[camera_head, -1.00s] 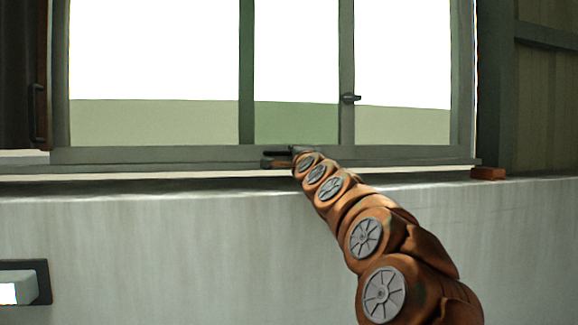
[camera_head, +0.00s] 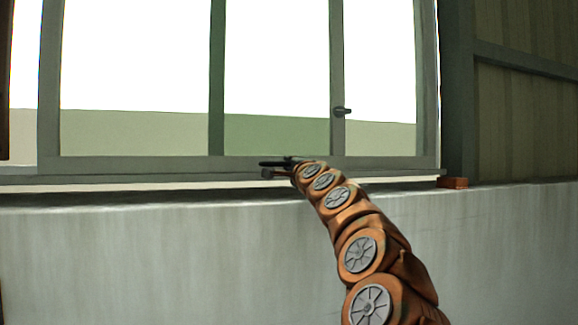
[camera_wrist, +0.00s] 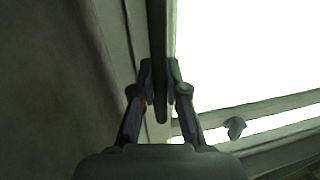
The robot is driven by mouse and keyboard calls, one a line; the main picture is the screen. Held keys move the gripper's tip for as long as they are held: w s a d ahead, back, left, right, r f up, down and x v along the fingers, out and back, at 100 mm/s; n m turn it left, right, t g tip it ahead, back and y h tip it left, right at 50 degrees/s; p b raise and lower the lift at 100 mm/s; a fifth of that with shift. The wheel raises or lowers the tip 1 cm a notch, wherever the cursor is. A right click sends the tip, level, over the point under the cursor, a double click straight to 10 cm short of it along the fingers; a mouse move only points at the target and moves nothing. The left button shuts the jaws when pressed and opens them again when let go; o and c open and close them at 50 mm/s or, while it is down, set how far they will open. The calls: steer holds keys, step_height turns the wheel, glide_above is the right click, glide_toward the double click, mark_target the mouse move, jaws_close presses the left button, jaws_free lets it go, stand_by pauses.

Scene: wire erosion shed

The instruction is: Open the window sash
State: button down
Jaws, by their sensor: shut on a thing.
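The window sash (camera_head: 48,90) is a grey-green framed pane. Its left stile stands a little right of the brown left jamb, with a narrow bright gap between them. Its right stile (camera_head: 336,70) carries a small dark latch (camera_head: 343,111) and overlaps the other pane. My gripper (camera_head: 284,165) is at the bottom rail, left of the latch stile. In the wrist view my gripper (camera_wrist: 163,95) is shut on a dark bar (camera_wrist: 159,50), with one finger on each side. The head view shows the bar only as a thin dark piece at the rail; its attachment is unclear.
The other pane's left stile (camera_head: 217,80) stands inside the sash's span. A small orange block (camera_head: 453,183) lies on the sill at the right end. A pale wall (camera_head: 150,250) is below the sill. My arm crosses in front of it.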

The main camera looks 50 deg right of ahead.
steer(key=c, duration=1.4)
jaws_free()
steer(key=shift+c, duration=0.2)
steer(key=shift+s, duration=0.15)
steer(key=shift+v, duration=5.85)
